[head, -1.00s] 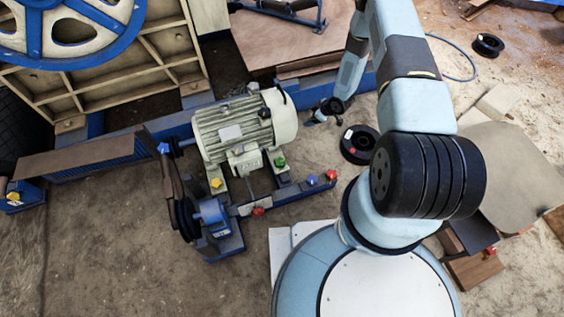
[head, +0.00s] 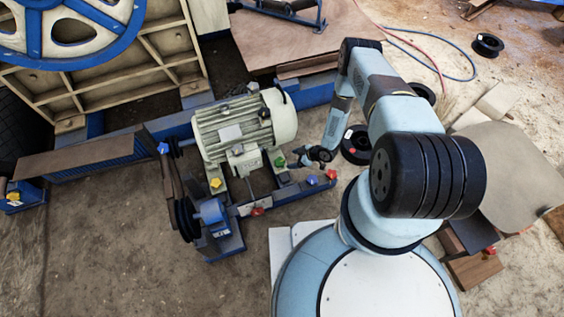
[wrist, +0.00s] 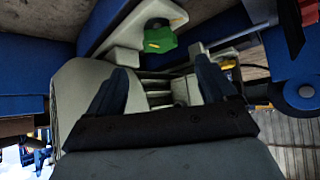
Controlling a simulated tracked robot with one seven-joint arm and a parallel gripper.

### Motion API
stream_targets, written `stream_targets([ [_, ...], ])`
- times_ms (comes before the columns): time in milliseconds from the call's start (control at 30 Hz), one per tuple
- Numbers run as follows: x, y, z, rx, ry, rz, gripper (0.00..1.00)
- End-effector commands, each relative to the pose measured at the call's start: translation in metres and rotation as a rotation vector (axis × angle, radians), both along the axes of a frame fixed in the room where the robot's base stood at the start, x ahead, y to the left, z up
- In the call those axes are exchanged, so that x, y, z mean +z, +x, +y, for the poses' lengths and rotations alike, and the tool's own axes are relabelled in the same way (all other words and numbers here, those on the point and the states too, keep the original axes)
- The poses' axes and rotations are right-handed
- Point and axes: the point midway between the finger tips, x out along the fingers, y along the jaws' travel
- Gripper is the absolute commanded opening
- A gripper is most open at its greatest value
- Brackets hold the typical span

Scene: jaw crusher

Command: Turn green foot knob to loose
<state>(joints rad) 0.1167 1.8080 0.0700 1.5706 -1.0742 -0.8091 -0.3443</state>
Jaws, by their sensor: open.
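The green foot knob (head: 280,162) sits on the motor foot at the front right of the cream motor (head: 240,128). In the wrist view the green knob (wrist: 159,38) is at the top middle, on a pale foot, with a yellow mark on its face. My gripper (head: 297,160) is just right of the green knob in the head view. In the wrist view my gripper (wrist: 167,82) shows two dark blue fingers spread apart, with nothing between them. The green knob lies beyond the fingertips, apart from them.
A yellow knob (head: 215,183) is on the motor's left foot. A red knob (head: 257,211), a blue knob (head: 312,180) and another red knob (head: 331,175) sit along the blue rail (head: 285,197). A black spool (head: 356,146) lies on the ground right of the gripper.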

Motion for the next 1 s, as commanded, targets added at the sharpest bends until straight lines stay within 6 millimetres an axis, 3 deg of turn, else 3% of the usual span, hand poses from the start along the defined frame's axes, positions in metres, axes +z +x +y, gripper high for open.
stream_targets([
  [500,-0.058,0.022,0.054,0.0,-0.001,-0.001,0.84],
  [1000,-0.066,0.025,0.062,-0.001,0.0,0.0,0.83],
])
